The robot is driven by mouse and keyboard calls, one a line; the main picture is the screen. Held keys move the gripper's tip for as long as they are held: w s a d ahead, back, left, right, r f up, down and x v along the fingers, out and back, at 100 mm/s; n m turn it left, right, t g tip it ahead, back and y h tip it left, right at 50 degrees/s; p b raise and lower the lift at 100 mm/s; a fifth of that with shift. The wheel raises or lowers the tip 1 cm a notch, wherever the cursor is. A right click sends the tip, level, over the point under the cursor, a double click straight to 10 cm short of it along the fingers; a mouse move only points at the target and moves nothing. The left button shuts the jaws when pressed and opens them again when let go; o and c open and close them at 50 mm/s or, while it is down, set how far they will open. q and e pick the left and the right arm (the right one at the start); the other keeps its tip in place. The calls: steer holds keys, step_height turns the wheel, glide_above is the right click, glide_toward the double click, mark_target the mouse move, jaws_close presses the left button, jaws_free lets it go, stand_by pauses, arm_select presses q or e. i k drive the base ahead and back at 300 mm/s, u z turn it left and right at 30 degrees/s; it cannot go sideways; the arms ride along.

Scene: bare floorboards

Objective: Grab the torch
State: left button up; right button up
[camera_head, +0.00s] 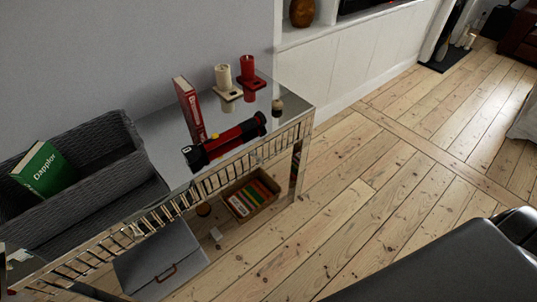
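The torch (232,137), red with black ends, lies on its side on the glossy top of a metal console table (160,140). It lies along the table's front edge, beside a standing red book (188,108). Its black ends point to the lower left and the upper right. Nothing covers it in the head view. Neither of my grippers can be made out in this view.
A grey woven basket (110,165) holds a green book (44,170). A box (234,208) sits under the table. Open floorboards (350,190) lie right.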

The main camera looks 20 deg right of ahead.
mark_target(191, 153)
steer(key=z, duration=0.3)
steer(key=k, duration=0.65)
steer(key=z, duration=1.15)
steer(key=i, duration=1.7)
steer(key=u, duration=0.75)
steer(key=i, duration=0.7)
steer(key=u, duration=0.65)
